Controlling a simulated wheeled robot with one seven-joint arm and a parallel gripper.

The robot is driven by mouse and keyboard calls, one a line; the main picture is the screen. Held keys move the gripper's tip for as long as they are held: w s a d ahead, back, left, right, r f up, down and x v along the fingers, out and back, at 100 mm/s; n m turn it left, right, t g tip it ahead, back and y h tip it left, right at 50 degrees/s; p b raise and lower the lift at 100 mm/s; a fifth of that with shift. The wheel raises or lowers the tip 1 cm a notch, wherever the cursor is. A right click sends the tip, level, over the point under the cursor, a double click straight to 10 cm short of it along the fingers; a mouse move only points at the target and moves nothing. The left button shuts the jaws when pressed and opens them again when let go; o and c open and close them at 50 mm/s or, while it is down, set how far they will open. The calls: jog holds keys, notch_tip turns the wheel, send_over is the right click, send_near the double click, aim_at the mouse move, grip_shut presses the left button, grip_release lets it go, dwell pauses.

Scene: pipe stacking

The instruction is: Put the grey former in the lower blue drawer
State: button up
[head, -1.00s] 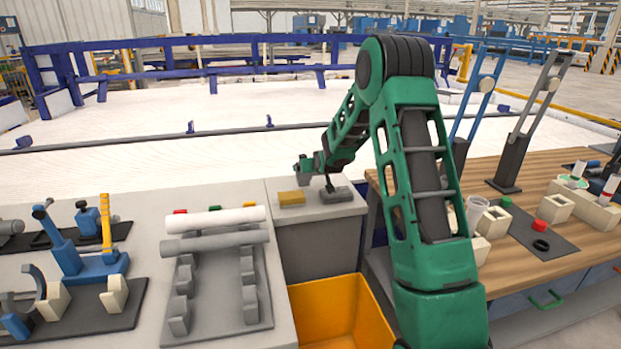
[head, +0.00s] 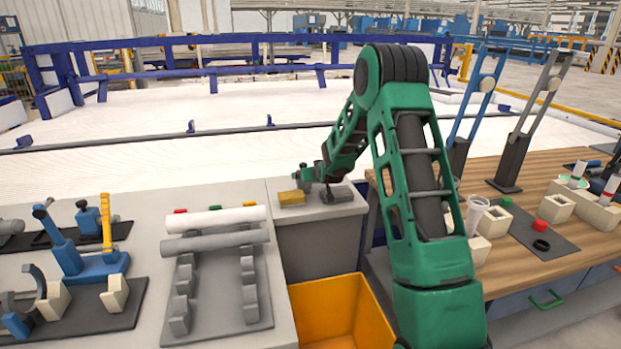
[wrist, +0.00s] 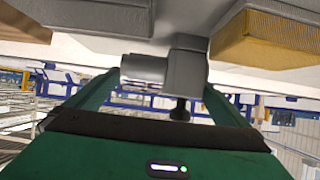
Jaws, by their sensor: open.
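The grey former (head: 342,193) lies on top of a grey cabinet, just right of a yellow block (head: 292,198). My gripper (head: 313,182) is low over the cabinet top at the former's left end and partly hides it. In the wrist view a grey piece with a dark knob, apparently the former (wrist: 190,68), shows between my open green fingers (wrist: 165,95). I cannot tell whether they touch it. A blue drawer front (head: 515,308) with a green handle (head: 547,299) shows under the wooden bench at the right; I cannot tell whether it is the lower drawer.
An orange bin (head: 335,315) stands open in front of the cabinet. A grey rack with pipes (head: 215,242) and blue tools (head: 85,262) fill the left table. The wooden bench (head: 470,185) carries stands, cups and blocks. My arm hides part of its left side.

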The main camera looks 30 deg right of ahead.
jog(key=s+a+r+m+g, duration=0.1)
jog(key=s+r+g, duration=0.15)
jog(key=s, duration=0.95)
jog(key=s+a+r+g, duration=0.2)
jog(key=s+r, duration=0.2)
jog(key=s, duration=0.8)
jog(key=s+a+r+m+g, duration=0.1)
jog(key=s+r+g, duration=0.2)
jog(key=s, duration=1)
jog(key=s+a+g+y, duration=0.1)
jog(key=s+a+g, duration=0.1)
jog(key=s, duration=0.8)
jog(key=s+a+m+g+y, duration=0.1)
jog(key=s+a, duration=0.3)
jog(key=s, duration=0.6)
jog(key=shift+s+a+r+g+y, duration=0.2)
jog(key=shift+a+r+g+y, duration=0.1)
jog(key=shift+g+y, duration=0.2)
jog(key=shift+s+a, duration=0.35)
jog(key=shift+s, duration=0.25)
jog(key=shift+s+a, duration=0.3)
jog(key=shift+s, duration=0.3)
jog(key=c, duration=0.6)
jog(key=shift+y, duration=0.3)
jog(key=c, duration=1.1)
jog(key=shift+a, duration=0.2)
jog(key=shift+c, duration=0.3)
